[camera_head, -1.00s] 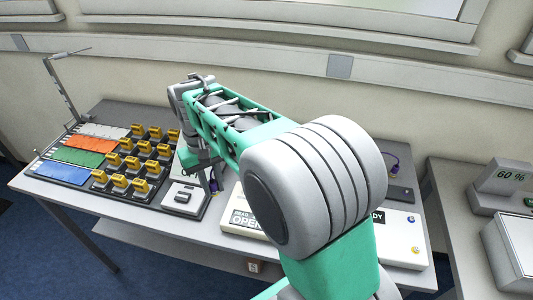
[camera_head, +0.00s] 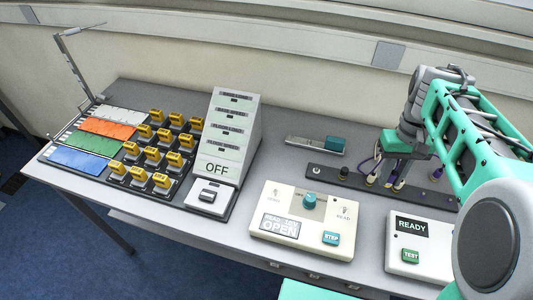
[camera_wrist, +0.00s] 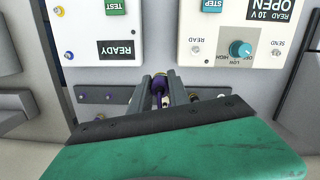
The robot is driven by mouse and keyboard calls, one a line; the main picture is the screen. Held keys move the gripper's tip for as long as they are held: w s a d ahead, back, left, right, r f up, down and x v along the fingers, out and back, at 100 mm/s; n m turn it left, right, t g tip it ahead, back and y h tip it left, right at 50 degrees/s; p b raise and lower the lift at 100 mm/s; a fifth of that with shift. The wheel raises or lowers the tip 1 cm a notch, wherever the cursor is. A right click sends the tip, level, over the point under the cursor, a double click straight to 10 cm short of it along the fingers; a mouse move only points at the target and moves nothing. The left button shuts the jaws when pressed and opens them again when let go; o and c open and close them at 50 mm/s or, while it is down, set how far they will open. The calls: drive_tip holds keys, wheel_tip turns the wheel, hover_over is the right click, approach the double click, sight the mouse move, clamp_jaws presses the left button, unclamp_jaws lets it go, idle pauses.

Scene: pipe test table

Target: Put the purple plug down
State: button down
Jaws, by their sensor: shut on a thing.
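My gripper (camera_wrist: 160,92) is shut on the purple plug (camera_wrist: 158,88), which shows between the two fingers in the wrist view, with a yellowish end. In the head view my gripper (camera_head: 391,178) points down over the dark socket strip (camera_head: 325,171) at the back right of the table. A small purple part (camera_head: 399,184) shows at its fingertips there. I cannot tell whether the plug touches the strip. The strip also shows behind the fingers in the wrist view (camera_wrist: 97,98).
A panel reading OPEN (camera_head: 272,244) and a READY box (camera_head: 405,256) stand in front of the strip. A grey and teal bar (camera_head: 305,142) lies behind it. The OFF tower (camera_head: 233,130) and several yellow-black blocks (camera_head: 138,176) stand left. Bare tabletop lies between tower and strip.

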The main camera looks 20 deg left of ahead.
drive_tip(key=w+d+f+n+t+b, duration=0.1)
drive_tip(key=w+d+n+b, duration=0.15)
drive_tip(key=d+n, duration=0.7)
drive_tip(key=w+d+f+n+t+b, duration=0.1)
drive_tip(key=w+d+n+b, duration=0.3)
drive_tip(key=n, duration=1.1)
drive_tip(key=p, duration=0.4)
approach(412, 168)
drive_tip(key=shift+m+h, duration=0.25)
drive_tip(key=shift+h, duration=0.05)
drive_tip(key=s+f, duration=0.1)
drive_tip(key=s+a+f, duration=0.1)
drive_tip(key=s, duration=0.1)
drive_tip(key=shift+f, duration=0.2)
drive_tip(key=shift+w+f, duration=0.2)
drive_tip(key=shift+f, duration=0.1)
wheel_tip(412, 168, down, 3)
drive_tip(key=shift+a+r+p, duration=0.1)
drive_tip(key=shift+r+p, duration=0.1)
drive_tip(key=shift+p, duration=0.7)
drive_tip(key=shift+f, duration=0.5)
drive_tip(key=c, duration=1.2)
unclamp_jaws()
drive_tip(key=shift+c, duration=0.2)
